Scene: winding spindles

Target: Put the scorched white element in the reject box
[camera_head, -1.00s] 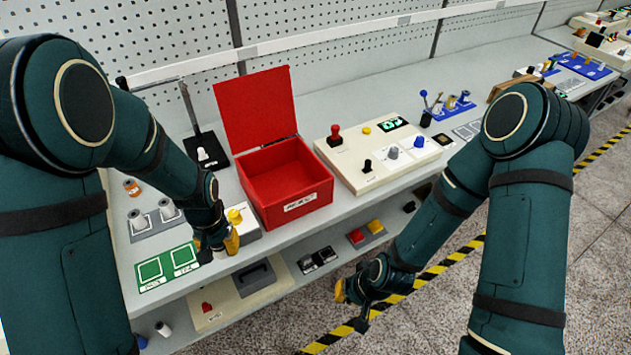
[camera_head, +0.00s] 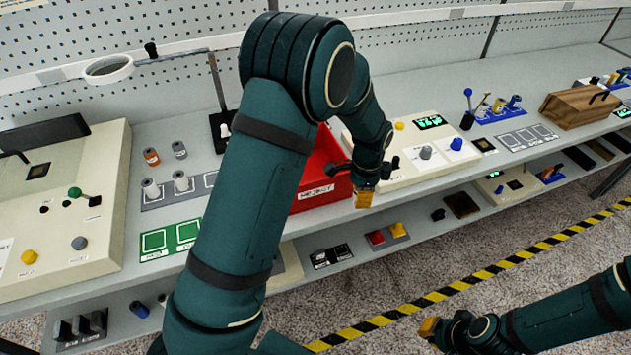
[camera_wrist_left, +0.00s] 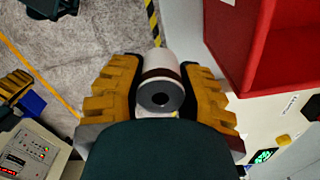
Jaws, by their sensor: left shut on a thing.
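My left gripper (camera_head: 366,197) is by the right front of the red reject box (camera_head: 322,192) in the head view, its yellow fingers pointing down. In the left wrist view it is shut on a white cylindrical element (camera_wrist_left: 158,64) with a brown-dark band and a dark hollow end. The element cannot be made out in the head view. The reject box (camera_wrist_left: 248,50) stands at the upper right of the wrist view, beside the fingers. My left arm hides much of the box in the head view. My right gripper (camera_head: 430,328) is low at the right, over the floor; its jaws are unclear.
White elements stand in a grey holder (camera_head: 165,196) left of my arm, behind green marked squares (camera_head: 170,238). A cream control panel (camera_head: 425,160) is right of the box. Another panel (camera_head: 70,220) is at far left. A lower shelf runs below the bench.

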